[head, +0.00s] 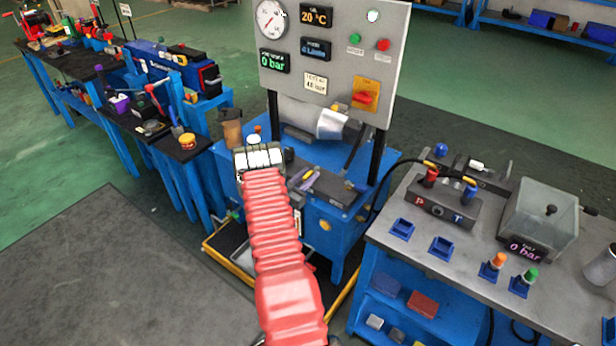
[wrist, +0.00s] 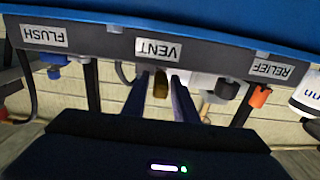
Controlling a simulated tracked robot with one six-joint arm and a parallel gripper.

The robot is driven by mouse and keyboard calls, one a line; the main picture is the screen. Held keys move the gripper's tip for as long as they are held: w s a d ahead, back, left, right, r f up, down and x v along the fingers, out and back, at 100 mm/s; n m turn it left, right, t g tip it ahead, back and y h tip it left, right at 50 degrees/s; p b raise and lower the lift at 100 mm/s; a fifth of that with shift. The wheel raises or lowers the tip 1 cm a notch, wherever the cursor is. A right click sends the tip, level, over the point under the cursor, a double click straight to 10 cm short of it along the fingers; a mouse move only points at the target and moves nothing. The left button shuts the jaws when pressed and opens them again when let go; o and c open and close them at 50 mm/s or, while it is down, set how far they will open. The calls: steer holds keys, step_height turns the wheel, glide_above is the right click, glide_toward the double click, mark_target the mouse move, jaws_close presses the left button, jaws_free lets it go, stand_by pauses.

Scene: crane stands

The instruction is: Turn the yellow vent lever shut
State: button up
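The yellow vent lever (wrist: 160,86) hangs below the blue edge in the wrist view, under the white VENT label (wrist: 158,50). It looks dark yellow in the shade. My gripper (wrist: 161,80) has its two fingers apart, one on each side of the lever. A gap shows between the lever and each finger, so the gripper is not closed on it. In the head view my red-sleeved arm reaches to the blue stand (head: 340,215). The lever and fingertips are hidden there.
In the wrist view a blue knob (wrist: 54,72) is under FLUSH at left, and an orange part (wrist: 259,96) is under RELIEF at right. A grey gauge panel (head: 335,65) rises behind the stand. A grey-topped bench (head: 465,255) stands at right.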

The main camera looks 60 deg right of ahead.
jaws_close()
steer(key=shift+s, duration=0.2)
stand_by(0.4)
